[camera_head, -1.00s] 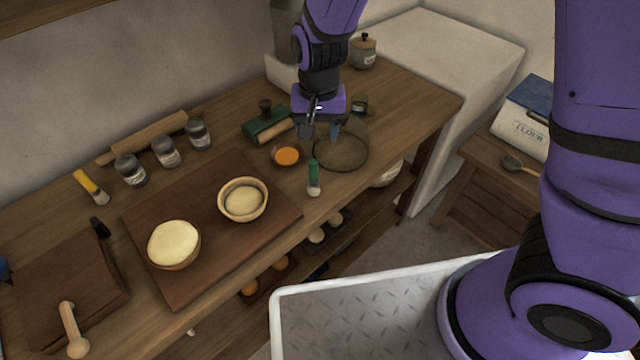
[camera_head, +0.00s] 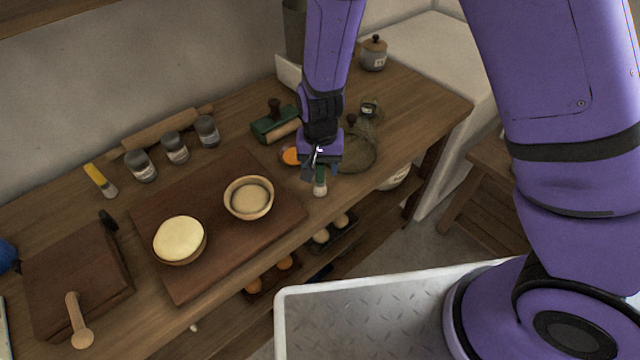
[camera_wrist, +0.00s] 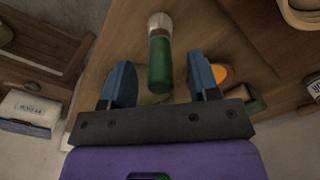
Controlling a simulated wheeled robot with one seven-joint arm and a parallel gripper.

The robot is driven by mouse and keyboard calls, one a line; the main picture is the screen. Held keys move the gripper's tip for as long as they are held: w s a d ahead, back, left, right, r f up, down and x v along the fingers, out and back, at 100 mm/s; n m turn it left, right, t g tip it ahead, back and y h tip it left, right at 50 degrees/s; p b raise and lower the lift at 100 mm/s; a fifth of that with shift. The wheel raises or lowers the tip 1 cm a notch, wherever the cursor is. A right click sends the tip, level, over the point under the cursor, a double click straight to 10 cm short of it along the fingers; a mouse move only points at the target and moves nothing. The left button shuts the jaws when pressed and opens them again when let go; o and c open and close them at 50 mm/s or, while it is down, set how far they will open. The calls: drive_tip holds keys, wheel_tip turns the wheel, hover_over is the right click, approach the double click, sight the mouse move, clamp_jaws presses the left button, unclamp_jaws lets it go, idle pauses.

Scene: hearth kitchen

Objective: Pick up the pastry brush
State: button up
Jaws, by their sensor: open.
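A brush with a green handle and pale bristles (camera_head: 320,188) lies near the table's front edge, right of the board. My gripper (camera_head: 320,171) is over its handle end and partly hides it in the head view. In the wrist view the green handle (camera_wrist: 160,62) points between the two blue fingers of my open gripper (camera_wrist: 161,80), with the bristles pointing away. The fingers stand on either side of the handle with gaps and do not grip it. A second brush, with a yellow handle (camera_head: 96,175), lies at the back left by the jars.
An orange-filled dish (camera_head: 291,156) and a round sieve (camera_head: 358,154) are close to my gripper. A board (camera_head: 222,252) with two bowls lies to the left. Several jars, a rolling pin (camera_head: 160,132) and a green-based tool (camera_head: 270,128) stand behind.

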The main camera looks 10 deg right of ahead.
drive_tip(key=shift+f, duration=1.15)
drive_tip(key=shift+c, duration=0.4)
drive_tip(key=c, duration=0.9)
drive_tip(key=shift+c, duration=0.2)
drive_tip(key=shift+r, duration=0.2)
